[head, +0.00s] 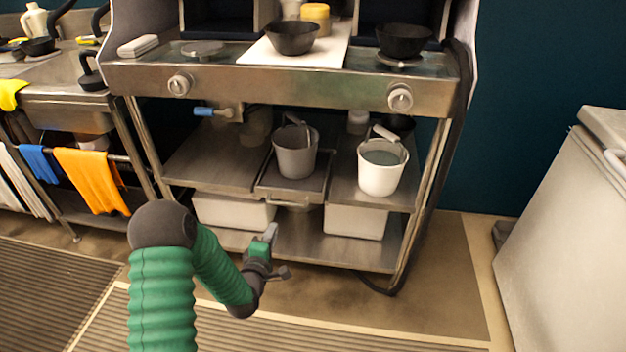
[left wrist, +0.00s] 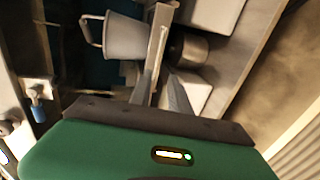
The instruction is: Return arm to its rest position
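My left arm with green sleeves comes in low in the head view. Its gripper (head: 272,250) is in front of the lower part of the metal cooking stand, near the lowest shelf. It looks open and empty. In the left wrist view the two grey fingers (left wrist: 162,94) stand apart with nothing clearly held between them. My right gripper is not in view.
A grey bucket (head: 295,152) and a white bucket (head: 383,168) stand on the middle shelf. White bins (head: 355,221) sit below. Black bowls (head: 292,37) are on top. A sink (head: 60,75) is left, a pale chest (head: 570,220) right. Floor before the stand is clear.

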